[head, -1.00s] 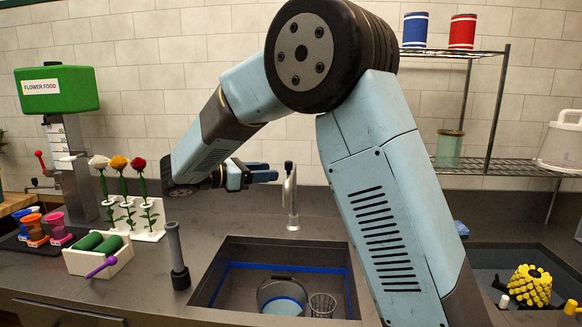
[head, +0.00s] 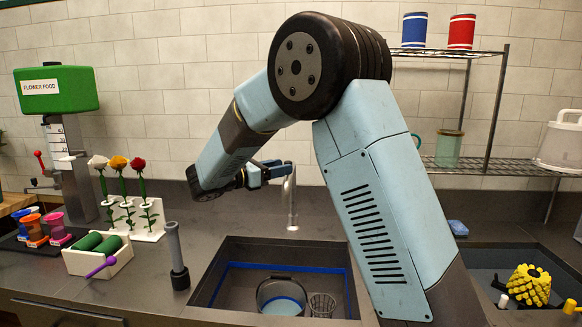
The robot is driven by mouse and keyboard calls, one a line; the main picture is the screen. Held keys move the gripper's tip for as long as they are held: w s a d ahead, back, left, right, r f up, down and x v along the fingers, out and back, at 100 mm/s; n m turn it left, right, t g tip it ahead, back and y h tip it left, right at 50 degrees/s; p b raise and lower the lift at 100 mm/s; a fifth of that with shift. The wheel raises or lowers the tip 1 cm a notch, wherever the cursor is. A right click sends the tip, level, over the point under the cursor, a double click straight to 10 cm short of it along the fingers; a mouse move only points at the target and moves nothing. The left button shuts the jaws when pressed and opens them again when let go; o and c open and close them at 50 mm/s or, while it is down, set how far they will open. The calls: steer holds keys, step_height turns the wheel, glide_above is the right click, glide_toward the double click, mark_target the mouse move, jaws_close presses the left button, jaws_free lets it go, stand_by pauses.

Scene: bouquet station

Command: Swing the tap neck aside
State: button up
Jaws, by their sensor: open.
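The tap neck (head: 290,195) is a slim metal pipe standing upright behind the sink, with its top bent over. The sink (head: 224,290) is a dark recessed basin with a blue line around its inside. My gripper (head: 284,170) has blue fingers and is at the height of the tap's top. In the picture its fingertips overlap the upper end of the neck. I cannot tell whether they touch it. The jaws are open with nothing seen between them.
A bucket (head: 281,297) and a wire basket (head: 321,304) stand in the sink. A grey cylindrical handle (head: 176,255) stands upright left of the sink. A flower rack (head: 146,217) and a white box with green rolls (head: 79,263) are further left. A wire shelf (head: 500,166) is at right.

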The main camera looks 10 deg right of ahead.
steer(key=shift+x, duration=1.7)
jaws_close()
steer(key=shift+d, duration=0.4)
steer(key=shift+a, duration=0.5)
steer(key=shift+d+f+t, duration=0.1)
steer(key=shift+d+t, duration=0.1)
steer(key=shift+t, duration=0.1)
